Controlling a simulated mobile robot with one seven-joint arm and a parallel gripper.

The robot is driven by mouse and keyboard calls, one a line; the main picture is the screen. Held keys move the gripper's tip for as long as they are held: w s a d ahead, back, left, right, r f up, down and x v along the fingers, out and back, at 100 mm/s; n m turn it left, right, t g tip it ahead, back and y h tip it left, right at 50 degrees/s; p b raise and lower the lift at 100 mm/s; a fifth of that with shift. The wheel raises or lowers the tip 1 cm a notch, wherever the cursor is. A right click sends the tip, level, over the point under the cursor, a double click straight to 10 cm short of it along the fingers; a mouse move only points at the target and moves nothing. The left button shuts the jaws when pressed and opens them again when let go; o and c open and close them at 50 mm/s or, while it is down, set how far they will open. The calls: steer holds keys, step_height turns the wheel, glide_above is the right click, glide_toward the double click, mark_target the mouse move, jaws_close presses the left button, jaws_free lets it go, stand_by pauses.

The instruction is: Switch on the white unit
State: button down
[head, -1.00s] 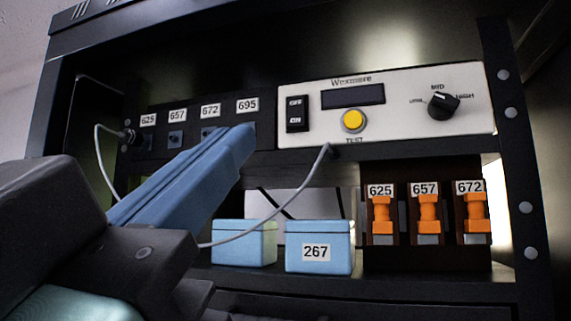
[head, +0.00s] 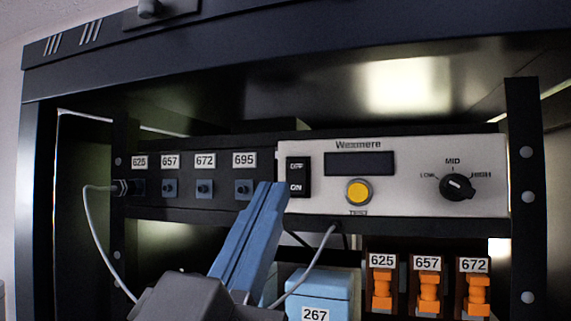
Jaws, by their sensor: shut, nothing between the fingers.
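The white unit (head: 410,203), labelled Wexmere, sits in the black rack. It has a dark, blank display (head: 360,163), a round yellow TEST button (head: 358,191) and a black LOW/MID/HIGH dial (head: 457,187). Its black rocker switch (head: 297,177) is at the left end, with OFF on the upper half and ON on the lower half. I cannot tell for sure which half is pressed in. My gripper (head: 272,186) has blue fingers, shut and empty. Their tips show just left of the switch's lower half and cover part of the unit's left edge. I cannot tell whether they touch anything.
Left of the unit is a black panel (head: 215,160) with sockets labelled 625, 657, 672 and 695. A grey cable (head: 88,230) is plugged in at 625. Below are a blue box (head: 335,285) marked 267 and orange plugs (head: 427,292) in labelled holders. Rack posts (head: 527,240) flank the shelf.

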mark_target(296, 188)
steer(key=w, duration=0.2)
steer(key=w+d+p, duration=0.1)
steer(key=w, duration=0.1)
steer(key=shift+w+d, duration=0.1)
steer(key=shift+d, duration=0.1)
steer(key=shift+w, duration=0.1)
steer(key=shift+w+d+f+b, duration=0.15)
steer(key=shift+w+f+b, duration=0.2)
steer(key=shift+f+b, duration=0.15)
steer(key=shift+r+p, duration=0.3)
steer(key=shift+r, duration=0.05)
steer(key=shift+f, duration=0.1)
